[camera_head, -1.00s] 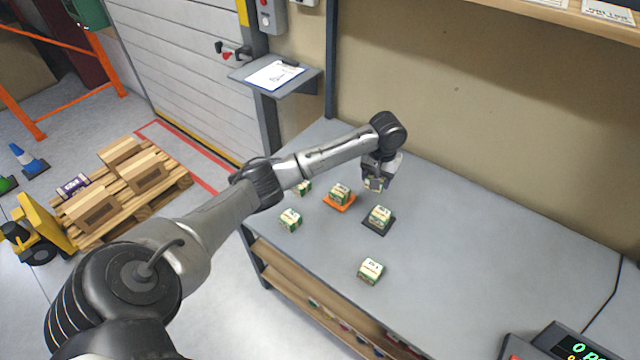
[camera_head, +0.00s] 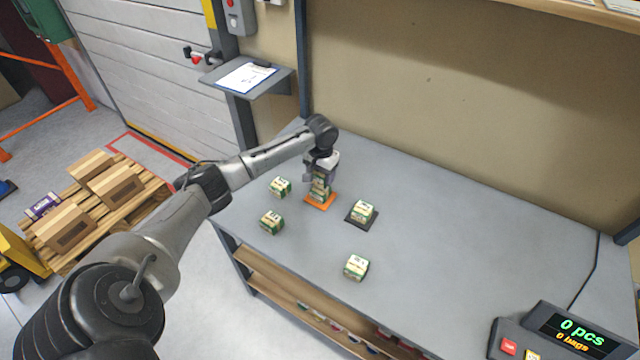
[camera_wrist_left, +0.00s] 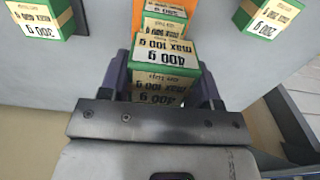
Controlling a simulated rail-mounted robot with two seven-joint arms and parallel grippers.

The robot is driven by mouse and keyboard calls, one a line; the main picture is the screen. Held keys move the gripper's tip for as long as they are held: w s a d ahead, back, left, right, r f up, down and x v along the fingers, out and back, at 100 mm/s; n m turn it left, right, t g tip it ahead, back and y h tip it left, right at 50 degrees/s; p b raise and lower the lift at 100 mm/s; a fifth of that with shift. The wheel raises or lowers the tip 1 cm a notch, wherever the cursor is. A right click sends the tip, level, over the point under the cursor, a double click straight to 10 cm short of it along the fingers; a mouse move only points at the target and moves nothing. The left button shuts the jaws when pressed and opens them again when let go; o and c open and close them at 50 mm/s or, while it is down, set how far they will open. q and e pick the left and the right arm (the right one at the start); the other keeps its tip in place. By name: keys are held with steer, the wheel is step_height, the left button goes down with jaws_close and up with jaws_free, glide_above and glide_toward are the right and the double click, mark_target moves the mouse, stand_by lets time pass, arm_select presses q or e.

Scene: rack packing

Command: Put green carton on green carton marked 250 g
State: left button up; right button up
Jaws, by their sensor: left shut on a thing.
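My left gripper (camera_head: 320,172) is shut on a green carton (camera_wrist_left: 163,52) printed "400 g" and "max 100 g", and points down. In the head view it is over the orange mat (camera_head: 326,206) at the back left of the table. A green carton marked 250 g (camera_wrist_left: 163,18) is on the orange mat in the wrist view. In the head view the lower carton (camera_head: 318,195) shows just below the held one. I cannot tell whether the two touch. The gripper partly hides the held carton. My right gripper is not in view.
A green carton (camera_head: 363,209) sits on a dark mat to the right. Two others (camera_head: 280,187) (camera_head: 271,223) are to the left, and another (camera_head: 355,266) is near the front edge. A counting display (camera_head: 575,335) stands front right.

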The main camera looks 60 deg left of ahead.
mark_target(320, 189)
arm_select(q)
steer(key=shift+s+a+f+b, duration=0.1)
steer(key=shift+f+b, duration=0.45)
steer(key=shift+f, duration=1.45)
steer(key=shift+f, duration=0.15)
steer(key=o, duration=1.2)
step_height(320, 189, up, 11)
steer(key=shift+f+p, duration=0.1)
steer(key=shift+p, duration=1.05)
steer(key=shift+r, duration=0.7)
